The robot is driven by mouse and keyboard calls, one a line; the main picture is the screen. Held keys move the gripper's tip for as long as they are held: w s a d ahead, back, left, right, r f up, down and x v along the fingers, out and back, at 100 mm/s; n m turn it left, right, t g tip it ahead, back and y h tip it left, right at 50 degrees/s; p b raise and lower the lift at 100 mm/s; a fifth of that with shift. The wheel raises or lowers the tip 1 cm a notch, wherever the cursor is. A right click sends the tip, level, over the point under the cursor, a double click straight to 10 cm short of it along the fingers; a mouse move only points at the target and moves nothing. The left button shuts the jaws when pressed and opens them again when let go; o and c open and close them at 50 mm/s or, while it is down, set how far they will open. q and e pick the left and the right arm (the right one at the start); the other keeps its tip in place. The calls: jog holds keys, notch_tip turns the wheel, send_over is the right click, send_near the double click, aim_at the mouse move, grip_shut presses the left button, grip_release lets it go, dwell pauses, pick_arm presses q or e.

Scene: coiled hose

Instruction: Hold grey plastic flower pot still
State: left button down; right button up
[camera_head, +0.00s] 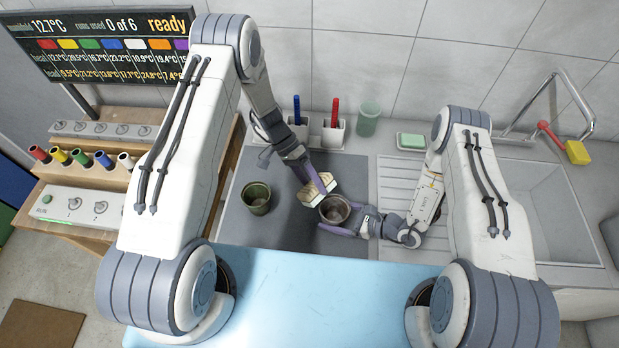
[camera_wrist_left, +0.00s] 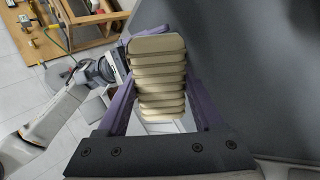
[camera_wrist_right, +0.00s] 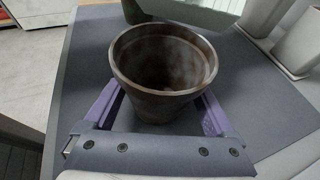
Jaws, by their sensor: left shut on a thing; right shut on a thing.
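The grey-brown flower pot (camera_head: 334,209) stands upright on the grey counter mat, its open mouth up and empty as far as I see. My right gripper (camera_head: 337,222) is shut on it, with a purple finger on either side of its wall, as the right wrist view also shows the pot (camera_wrist_right: 162,75). My left gripper (camera_head: 313,187) is shut on a beige ribbed block (camera_wrist_left: 158,75), which looks like a stack of flat layers. In the head view this block (camera_head: 326,188) is just above and left of the pot's rim; I cannot tell whether they touch.
A dark green pot (camera_head: 256,198) stands left on the mat (camera_head: 297,226). Behind are two white holders with a blue-handled (camera_head: 297,110) and a red-handled tool (camera_head: 335,112), a green cup (camera_head: 368,118) and a green soap block (camera_head: 411,141). The sink (camera_head: 560,215) is right.

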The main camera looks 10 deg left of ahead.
pick_arm(q)
jog(key=shift+s, duration=0.1)
dwell(0.6)
jog(key=shift+s+a, duration=0.5)
jog(key=shift+s, duration=0.1)
jog(key=shift+s+d+f, duration=0.2)
jog(key=shift+d+f, duration=0.15)
jog(key=shift+f, duration=0.05)
